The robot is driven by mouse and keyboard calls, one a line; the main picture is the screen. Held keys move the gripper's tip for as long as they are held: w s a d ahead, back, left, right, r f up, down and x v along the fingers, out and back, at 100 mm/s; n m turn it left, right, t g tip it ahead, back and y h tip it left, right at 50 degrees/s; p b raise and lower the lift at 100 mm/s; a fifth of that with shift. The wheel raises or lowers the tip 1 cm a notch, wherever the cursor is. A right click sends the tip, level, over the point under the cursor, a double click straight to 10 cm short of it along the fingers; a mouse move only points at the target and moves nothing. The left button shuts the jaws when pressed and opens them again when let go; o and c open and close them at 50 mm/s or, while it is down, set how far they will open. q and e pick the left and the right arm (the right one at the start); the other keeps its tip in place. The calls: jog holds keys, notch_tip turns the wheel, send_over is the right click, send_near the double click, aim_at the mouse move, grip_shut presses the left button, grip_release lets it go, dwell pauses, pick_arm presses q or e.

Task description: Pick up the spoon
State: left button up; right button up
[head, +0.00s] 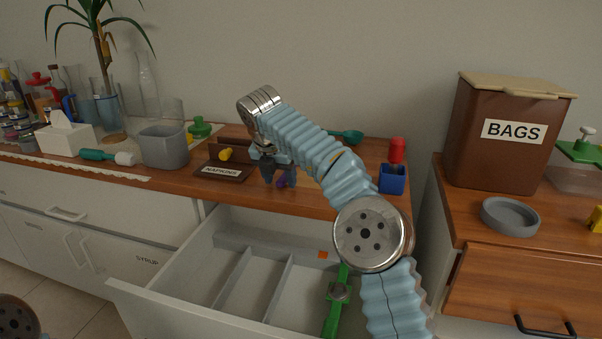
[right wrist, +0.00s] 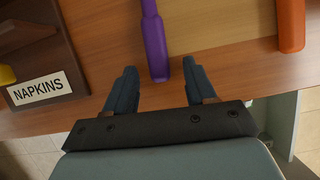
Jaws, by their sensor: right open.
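My right gripper (head: 278,177) is low over the wooden counter near its front edge, partly hidden by its own wrist and arm. In the right wrist view its two fingers (right wrist: 160,72) are apart. The end of a purple handle (right wrist: 156,45) lies on the counter just ahead of and between the fingertips, not gripped. A bit of purple (head: 282,183) also shows beside the fingers in the head view. The purple piece's far end is hidden, so I cannot tell if it is the spoon. A teal spoon-like thing (head: 348,136) lies farther back, partly behind my arm.
The napkins holder (head: 221,172) stands left of the gripper. An orange handle (right wrist: 291,25) lies to the right in the wrist view. A blue box (head: 392,180) stands right of my arm. Below, a drawer with dividers (head: 240,285) is pulled open.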

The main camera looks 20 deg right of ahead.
jog(key=shift+c, duration=0.4)
grip_shut()
